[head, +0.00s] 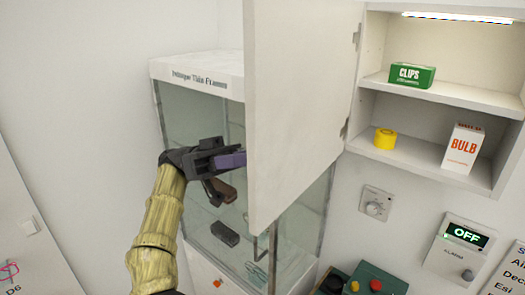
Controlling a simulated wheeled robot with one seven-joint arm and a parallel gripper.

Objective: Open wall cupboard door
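The white wall cupboard door (300,105) stands wide open, swung out to the left of the cupboard (447,95). Its hinges show along its right edge, and its inner face is toward me. The cupboard interior is in plain view. My gripper (236,162), black with a purple finger part, is beside the door's free left edge. The purple part reaches to that edge; I cannot tell if it touches. The door's outer face and any handle are hidden. I cannot make out the gap between my fingers.
The cupboard holds a green CLIPS box (412,75), a yellow roll (385,139) and a BULB box (462,149). A glass cabinet (197,70) stands behind my gripper and the door.

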